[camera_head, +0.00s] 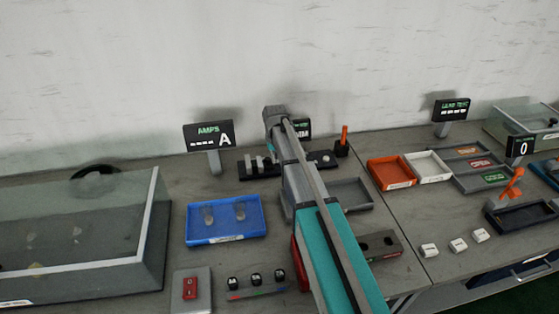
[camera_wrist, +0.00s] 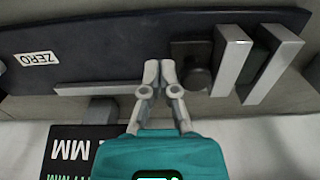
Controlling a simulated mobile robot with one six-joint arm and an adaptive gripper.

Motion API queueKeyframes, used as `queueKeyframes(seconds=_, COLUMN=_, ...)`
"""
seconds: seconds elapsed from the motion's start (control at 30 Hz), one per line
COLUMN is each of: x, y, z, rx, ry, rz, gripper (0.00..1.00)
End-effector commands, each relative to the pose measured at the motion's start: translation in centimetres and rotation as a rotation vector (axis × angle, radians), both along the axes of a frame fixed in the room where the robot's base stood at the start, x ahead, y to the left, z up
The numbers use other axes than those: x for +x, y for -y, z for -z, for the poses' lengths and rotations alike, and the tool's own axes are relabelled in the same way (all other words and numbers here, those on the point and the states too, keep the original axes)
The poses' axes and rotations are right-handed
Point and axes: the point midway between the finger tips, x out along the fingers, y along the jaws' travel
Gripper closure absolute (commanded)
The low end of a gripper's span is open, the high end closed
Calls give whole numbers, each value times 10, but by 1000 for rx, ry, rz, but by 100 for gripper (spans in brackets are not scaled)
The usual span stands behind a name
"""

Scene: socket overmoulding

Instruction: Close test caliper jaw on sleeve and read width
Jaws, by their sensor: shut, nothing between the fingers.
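The test caliper has a dark base (camera_wrist: 120,42) with a ZERO label (camera_wrist: 37,58) in the wrist view. Two upright silver jaws (camera_wrist: 231,60) (camera_wrist: 272,68) stand at its right, with a dark gap or piece between them; I cannot tell whether this is the sleeve. A dark block with a round knob (camera_wrist: 197,78) sits left of the jaws. My gripper (camera_wrist: 160,74) is shut and empty, its fingertips just left of the knob and apart from the jaws. In the head view the caliper base (camera_head: 246,170) is partly behind my arm. The MM display (camera_wrist: 85,150) shows upside down, its reading cut off.
A blue tray (camera_head: 226,238) with two clear pieces stands in front of the caliper. A grey tray (camera_head: 352,194), an orange upright tool (camera_head: 344,134) and orange and white bins (camera_head: 390,184) (camera_head: 428,180) lie right. A glass-walled box (camera_head: 150,235) fills the left.

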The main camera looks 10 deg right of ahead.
Motion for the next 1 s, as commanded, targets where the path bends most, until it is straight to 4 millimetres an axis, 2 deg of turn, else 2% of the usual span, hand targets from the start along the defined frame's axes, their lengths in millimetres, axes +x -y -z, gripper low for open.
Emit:
queueKeyframes(seconds=0.67, x=0, y=8, z=0, rx=-2, ry=0, rz=1, gripper=100)
queueKeyframes(seconds=1.0, x=0, y=8, z=-16, rx=-2, ry=0, rz=1, gripper=100)
